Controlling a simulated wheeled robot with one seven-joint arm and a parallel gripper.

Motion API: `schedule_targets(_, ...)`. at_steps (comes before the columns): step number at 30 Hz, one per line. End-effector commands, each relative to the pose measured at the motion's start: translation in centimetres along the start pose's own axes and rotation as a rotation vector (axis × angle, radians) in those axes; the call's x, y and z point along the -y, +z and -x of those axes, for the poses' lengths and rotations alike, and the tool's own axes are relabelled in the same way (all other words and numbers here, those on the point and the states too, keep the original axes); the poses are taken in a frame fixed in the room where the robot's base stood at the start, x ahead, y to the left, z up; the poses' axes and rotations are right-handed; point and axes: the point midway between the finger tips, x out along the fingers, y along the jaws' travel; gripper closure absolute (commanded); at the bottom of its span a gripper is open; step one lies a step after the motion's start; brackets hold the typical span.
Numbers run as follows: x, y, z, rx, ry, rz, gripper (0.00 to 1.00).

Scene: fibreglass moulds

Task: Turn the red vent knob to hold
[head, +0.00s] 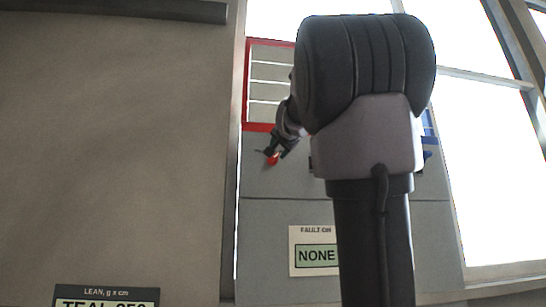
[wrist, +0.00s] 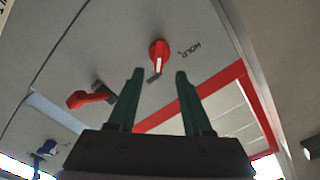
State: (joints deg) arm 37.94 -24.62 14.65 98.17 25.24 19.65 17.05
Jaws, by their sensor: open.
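The red vent knob (wrist: 159,52) with a white stripe is mounted on a grey panel, in the upper middle of the wrist view. The stripe runs from the knob's middle toward my gripper, not toward the HOLD label (wrist: 190,49) at its right. A small dark piece shows just below the knob. My gripper (wrist: 160,72) is open, its two green fingers pointing at the knob, one to each side in the picture. Nothing is between the fingers, and I cannot tell whether they touch the knob. In the head view, my gripper (head: 280,150) is close to a red knob (head: 272,159).
A red-handled lever (wrist: 86,98) and a blue fitting (wrist: 46,148) sit on the panel to the left in the wrist view. A red-framed window (wrist: 195,95) is near the fingers. A sign reading NONE (head: 316,256) is lower on the panel in the head view.

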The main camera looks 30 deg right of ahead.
Motion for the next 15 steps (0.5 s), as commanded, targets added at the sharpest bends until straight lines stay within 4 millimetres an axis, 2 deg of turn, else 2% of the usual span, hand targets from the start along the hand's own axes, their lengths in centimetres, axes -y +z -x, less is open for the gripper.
schedule_targets(1, -0.2, -0.1, -1.1, 0.000, 0.002, -0.001, 0.50)
schedule_targets(6, -0.1, 0.0, -4.1, 0.001, 0.001, -0.002, 0.50)
schedule_targets(10, -0.1, 0.0, -5.5, 0.001, 0.002, -0.001, 0.50)
schedule_targets(15, 0.0, 0.0, -6.3, 0.000, 0.000, 0.000, 0.50)
